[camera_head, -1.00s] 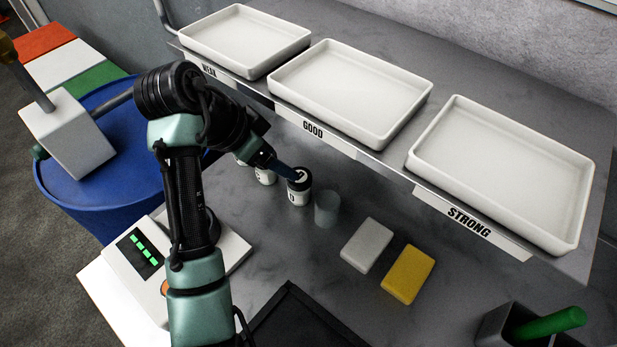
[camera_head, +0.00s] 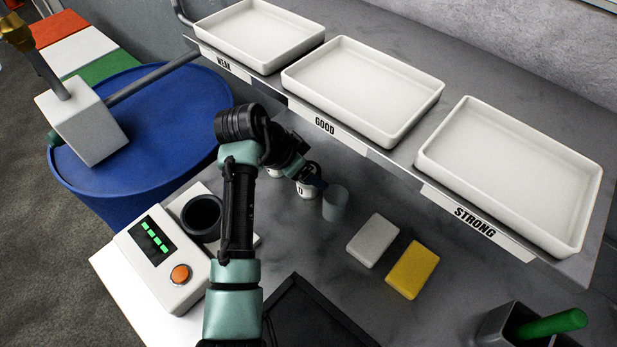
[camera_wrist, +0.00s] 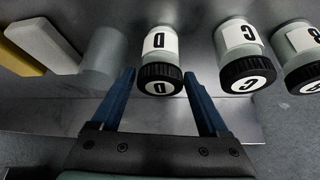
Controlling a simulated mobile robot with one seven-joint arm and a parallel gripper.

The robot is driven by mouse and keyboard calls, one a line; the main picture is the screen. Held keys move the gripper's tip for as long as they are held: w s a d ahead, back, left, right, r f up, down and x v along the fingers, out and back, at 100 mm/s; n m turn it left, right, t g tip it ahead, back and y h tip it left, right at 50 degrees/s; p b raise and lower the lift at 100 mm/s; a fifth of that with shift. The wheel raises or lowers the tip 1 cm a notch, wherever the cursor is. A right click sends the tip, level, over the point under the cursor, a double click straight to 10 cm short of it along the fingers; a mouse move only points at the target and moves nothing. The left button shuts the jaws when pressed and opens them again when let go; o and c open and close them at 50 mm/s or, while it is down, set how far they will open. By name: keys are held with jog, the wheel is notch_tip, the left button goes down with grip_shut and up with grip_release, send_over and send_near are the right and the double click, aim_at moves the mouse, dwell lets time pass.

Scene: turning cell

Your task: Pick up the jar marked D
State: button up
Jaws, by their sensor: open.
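The jar marked D (camera_wrist: 159,68) has a black ribbed lid and a white label, both lettered D. In the wrist view it lies between the two blue fingers of my gripper (camera_wrist: 170,95), which is open; whether a finger touches it I cannot tell. In the head view my gripper (camera_head: 312,182) is low over the bench, and it and my arm hide most of the jar marked D (camera_head: 307,193). In the wrist view the jar marked C (camera_wrist: 242,58) stands just right of the right finger, with the jar marked B (camera_wrist: 304,55) beyond it.
A plain grey cylinder (camera_head: 335,203) stands close beside the jar, near the left finger in the wrist view. A white block (camera_head: 373,240) and a yellow block (camera_head: 411,270) lie to the right. The shelf (camera_head: 400,160) with white trays overhangs behind.

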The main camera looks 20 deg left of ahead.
jog(key=c, duration=1.2)
jog(key=shift+r, duration=0.1)
